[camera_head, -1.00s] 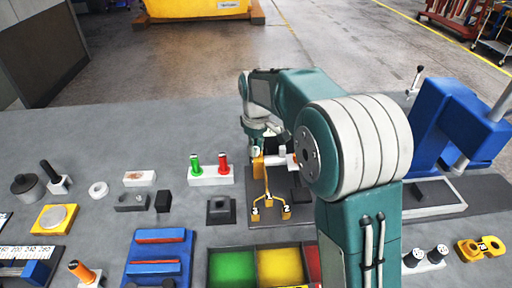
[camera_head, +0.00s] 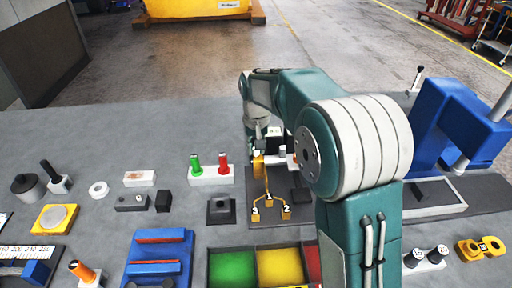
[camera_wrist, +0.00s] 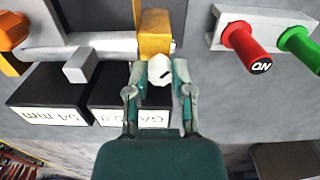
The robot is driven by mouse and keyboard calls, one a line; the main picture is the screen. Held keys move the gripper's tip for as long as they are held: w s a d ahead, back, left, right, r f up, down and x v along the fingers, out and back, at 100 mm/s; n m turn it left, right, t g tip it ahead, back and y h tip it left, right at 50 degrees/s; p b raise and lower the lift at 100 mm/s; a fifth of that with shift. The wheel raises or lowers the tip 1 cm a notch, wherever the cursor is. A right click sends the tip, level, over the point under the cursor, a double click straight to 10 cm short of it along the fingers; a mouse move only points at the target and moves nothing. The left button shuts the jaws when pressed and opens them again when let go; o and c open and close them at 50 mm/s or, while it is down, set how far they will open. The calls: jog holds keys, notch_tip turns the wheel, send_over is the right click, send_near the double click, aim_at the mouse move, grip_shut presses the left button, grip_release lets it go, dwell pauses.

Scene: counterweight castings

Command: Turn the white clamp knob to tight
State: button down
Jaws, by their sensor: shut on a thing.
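In the wrist view the white clamp knob (camera_wrist: 160,71) sits between my gripper's two fingers (camera_wrist: 160,80), with a dark mark on its face. My gripper is shut on it. The knob is beside a yellow block (camera_wrist: 154,34) on a grey bar (camera_wrist: 95,46). In the head view the yellow block (camera_head: 258,167) stands on a dark base plate (camera_head: 237,213) under my wrist. The knob is largely hidden there, so I cannot read its setting.
Two black blocks with white labels (camera_wrist: 45,90) lie close to my gripper. Coloured bins (camera_head: 232,268) and a blue machine (camera_head: 455,120) flank the work area.

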jog(key=m, duration=0.4)
jog(key=shift+s+f+m, duration=0.1)
jog(key=shift+f+m, duration=0.05)
jog(key=shift+m, duration=0.15)
jog(key=shift+a+m, duration=0.1)
jog(key=shift+m, duration=2.5)
jog(key=shift+c, duration=2.4)
grip_release()
jog(key=shift+a, duration=0.15)
notch_tip(320, 180, up, 12)
